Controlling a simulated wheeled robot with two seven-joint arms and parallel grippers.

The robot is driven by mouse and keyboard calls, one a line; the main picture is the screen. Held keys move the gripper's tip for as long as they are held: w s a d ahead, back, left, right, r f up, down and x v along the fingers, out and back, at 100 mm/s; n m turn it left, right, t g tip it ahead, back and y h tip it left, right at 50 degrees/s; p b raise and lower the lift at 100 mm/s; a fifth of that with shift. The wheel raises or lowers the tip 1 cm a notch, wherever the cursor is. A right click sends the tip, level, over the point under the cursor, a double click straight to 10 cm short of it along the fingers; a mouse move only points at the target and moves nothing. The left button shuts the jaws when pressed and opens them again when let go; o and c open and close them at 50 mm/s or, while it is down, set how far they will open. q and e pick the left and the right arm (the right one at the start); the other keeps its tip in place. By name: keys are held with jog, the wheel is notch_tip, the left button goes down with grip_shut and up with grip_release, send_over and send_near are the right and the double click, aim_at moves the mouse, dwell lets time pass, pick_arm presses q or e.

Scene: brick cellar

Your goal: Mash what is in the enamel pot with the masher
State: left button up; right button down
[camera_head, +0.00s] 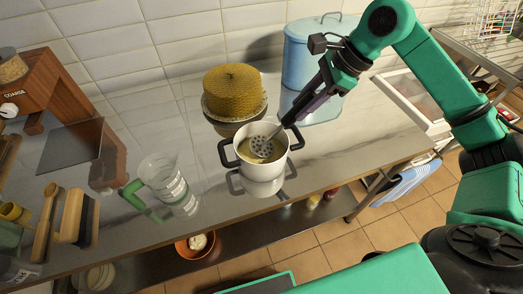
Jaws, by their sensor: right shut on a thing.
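The white enamel pot (259,172) with dark handles stands on the shiny counter and holds something yellowish. The masher (262,147) has a round perforated metal head, which is inside the pot's mouth, tilted, over the yellowish contents. How deep it sits in them I cannot tell. My right gripper (318,98) is shut on the masher's dark handle, above and to the right of the pot. My left gripper is not in view.
A yellow domed thing (234,92) on a stand is behind the pot, and a blue lidded canister (305,55) is behind right. A glass jug (165,180) with a green handle stands left. Brushes (75,217) lie further left. The counter's front edge is close to the pot.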

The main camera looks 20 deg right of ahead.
notch_tip(320, 180, down, 3)
jog(key=b, duration=0.3)
jog(key=shift+f, duration=0.15)
dwell(0.4)
jog(key=shift+d+r, duration=0.15)
jog(key=shift+r, duration=0.3)
jog(key=p+v, duration=0.4)
jog(key=v, duration=0.6)
jog(key=shift+r+p, duration=0.2)
jog(key=shift+p, duration=0.2)
jog(key=shift+s+d, duration=0.1)
